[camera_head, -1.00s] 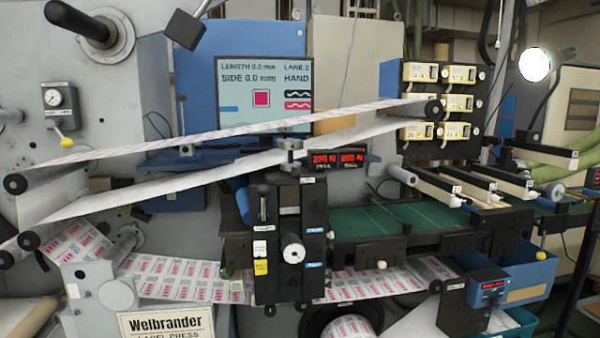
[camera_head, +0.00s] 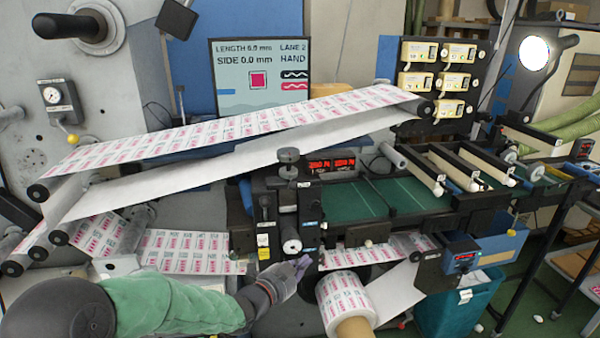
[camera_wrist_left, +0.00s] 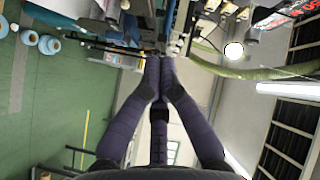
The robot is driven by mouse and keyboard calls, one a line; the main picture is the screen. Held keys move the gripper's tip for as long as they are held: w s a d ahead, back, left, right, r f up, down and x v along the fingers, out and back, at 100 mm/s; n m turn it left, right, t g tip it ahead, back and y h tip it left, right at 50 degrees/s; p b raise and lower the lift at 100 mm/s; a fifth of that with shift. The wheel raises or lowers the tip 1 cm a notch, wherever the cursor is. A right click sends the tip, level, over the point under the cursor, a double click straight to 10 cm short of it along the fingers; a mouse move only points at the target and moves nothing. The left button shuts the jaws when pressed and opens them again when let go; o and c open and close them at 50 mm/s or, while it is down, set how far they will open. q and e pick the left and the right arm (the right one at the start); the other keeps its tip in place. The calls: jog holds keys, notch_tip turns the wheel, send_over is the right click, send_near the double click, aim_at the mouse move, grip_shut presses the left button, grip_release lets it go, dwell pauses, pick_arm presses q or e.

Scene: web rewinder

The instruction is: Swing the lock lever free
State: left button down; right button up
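A black control block (camera_head: 288,212) stands at the middle of the press in the head view. It carries a slot with a small upright lever (camera_head: 264,207) on its left side and a round pale knob (camera_head: 292,247) on its front. I cannot tell for sure which part is the lock lever. My left gripper (camera_head: 302,264), with dark purple-grey fingers, is just below and in front of the block's lower end. In the left wrist view its fingertips (camera_wrist_left: 158,62) meet, with nothing seen between them. Contact with the block cannot be made out. My right gripper is out of view.
A printed label web (camera_head: 230,125) slants above the block. A label roll (camera_head: 345,298) sits right of my left gripper. A blue bin (camera_head: 460,305) stands at lower right. A screen (camera_head: 260,75) and a green belt (camera_head: 405,195) are behind.

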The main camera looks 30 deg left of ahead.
aim_at(290, 178)
pick_arm(q)
jog(key=s+a+r+m+t+p, duration=0.1)
jog(key=r+m+p, duration=0.1)
jog(key=r, duration=0.7)
jog(key=s+r+m+t+h+p, duration=0.1)
jog(key=s+r+m+t+p, duration=0.1)
jog(key=r, duration=0.8)
jog(key=shift+s+a+m, duration=0.15)
jog(key=shift+a+m, duration=0.2)
jog(key=shift+m, duration=0.55)
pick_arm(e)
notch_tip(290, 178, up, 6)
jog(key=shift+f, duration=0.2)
pick_arm(q)
jog(key=w+a+p, duration=0.1)
jog(key=w+p, duration=0.3)
jog(key=w, duration=0.4)
jog(key=shift+a+r+p, duration=0.15)
jog(key=shift+a+p, duration=0.05)
jog(key=shift+p, duration=0.1)
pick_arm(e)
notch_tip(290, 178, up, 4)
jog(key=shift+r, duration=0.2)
pick_arm(q)
jog(key=shift+a, duration=0.1)
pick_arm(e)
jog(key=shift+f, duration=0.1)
